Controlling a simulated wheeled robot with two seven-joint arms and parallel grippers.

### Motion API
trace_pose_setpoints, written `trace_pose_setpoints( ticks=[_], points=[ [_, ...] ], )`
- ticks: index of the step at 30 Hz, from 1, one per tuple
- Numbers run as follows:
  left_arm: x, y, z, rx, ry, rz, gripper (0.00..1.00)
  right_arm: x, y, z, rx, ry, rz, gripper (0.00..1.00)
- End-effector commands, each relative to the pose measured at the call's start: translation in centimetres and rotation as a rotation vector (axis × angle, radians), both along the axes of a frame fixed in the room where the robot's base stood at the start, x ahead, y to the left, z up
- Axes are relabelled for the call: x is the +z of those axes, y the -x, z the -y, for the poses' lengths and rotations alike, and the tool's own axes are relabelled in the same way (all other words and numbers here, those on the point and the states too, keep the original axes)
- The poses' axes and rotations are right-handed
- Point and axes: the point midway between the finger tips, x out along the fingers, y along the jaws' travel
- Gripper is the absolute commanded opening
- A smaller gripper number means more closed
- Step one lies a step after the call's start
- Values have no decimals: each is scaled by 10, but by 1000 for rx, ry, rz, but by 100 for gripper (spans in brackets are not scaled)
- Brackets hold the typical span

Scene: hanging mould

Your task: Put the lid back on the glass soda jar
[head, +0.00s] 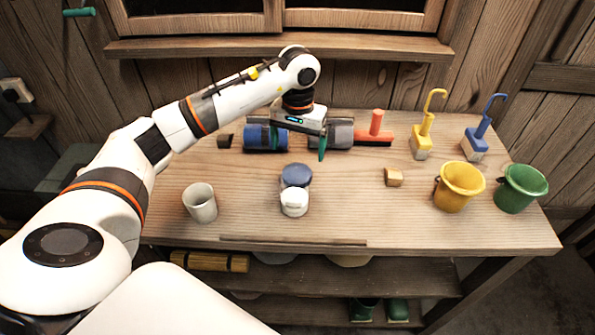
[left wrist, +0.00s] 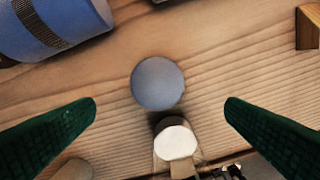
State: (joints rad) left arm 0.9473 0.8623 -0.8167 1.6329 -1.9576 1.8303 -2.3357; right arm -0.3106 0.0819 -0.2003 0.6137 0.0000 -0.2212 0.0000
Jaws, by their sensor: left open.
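A blue-grey round piece (head: 296,174), which looks like the lid, is near the middle of the workbench. It appears as a smooth disc in the left wrist view (left wrist: 158,83). A small white-topped container (head: 294,202), apparently the soda jar, stands right in front of it; its white top also shows in the left wrist view (left wrist: 175,142). I cannot tell whether the two touch. My left gripper (head: 303,146) is open above and behind them, its green fingers pointing down. In the left wrist view, the fingertips (left wrist: 160,104) are wide apart, with the disc between them. My right gripper is out of view.
A grey cup (head: 200,203) stands left. A blue roll (head: 262,138) and a grey roll (head: 338,134) lie behind. A red scraper (head: 375,132), wooden block (head: 394,177), yellow bucket (head: 457,187) and green bucket (head: 521,188) are right. The bench front is mostly clear.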

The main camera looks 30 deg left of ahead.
Motion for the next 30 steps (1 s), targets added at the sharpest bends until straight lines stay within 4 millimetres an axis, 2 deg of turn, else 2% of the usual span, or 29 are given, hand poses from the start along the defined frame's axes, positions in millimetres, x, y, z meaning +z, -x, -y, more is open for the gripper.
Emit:
trace_pose_setpoints(
  ticks=[3, 7, 20, 25, 30],
  points=[
    [-19, 1, 0, 1, 2, -4, 94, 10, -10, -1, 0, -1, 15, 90],
    [-33, 0, 0, 0, 1, -1, 94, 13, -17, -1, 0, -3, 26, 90],
    [-40, 0, -1, 1, 0, -2, 94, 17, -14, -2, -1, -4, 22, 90],
    [-63, -1, -4, 3, 2, -6, 94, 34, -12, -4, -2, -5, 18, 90],
    [-85, -2, -4, 1, 2, -1, 94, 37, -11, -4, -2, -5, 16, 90]
  ],
)
